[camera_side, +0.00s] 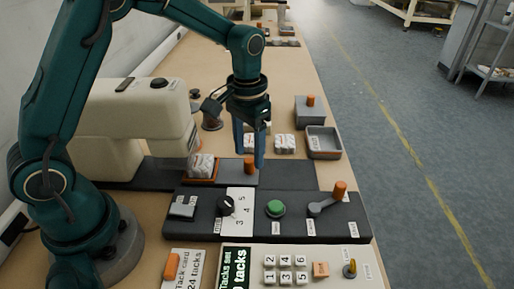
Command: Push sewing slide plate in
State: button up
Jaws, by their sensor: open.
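The beige sewing machine (120,110) stands at the left on a dark base. The dark slide plate (228,180) lies to the right of its head, with an upright orange knob (249,168) on it. At the plate's left part, an orange-rimmed holder (203,182) carries a white wadding roll (201,165) beside the machine's head. My gripper (249,157) points down over the plate with its blue fingers apart. The knob shows between the fingertips; whether either finger touches it I cannot tell.
A dark control panel (300,228) in front carries a dial (227,205), a green button (275,208) and an orange-knobbed lever (326,200). Behind my gripper are white rolls (285,143), a grey tray (324,154) and a grey box (309,117). The table's right edge is near.

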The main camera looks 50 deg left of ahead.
jog(key=shift+f, duration=1.1)
grip_shut()
jog(key=shift+r, duration=0.1)
dwell(0.5)
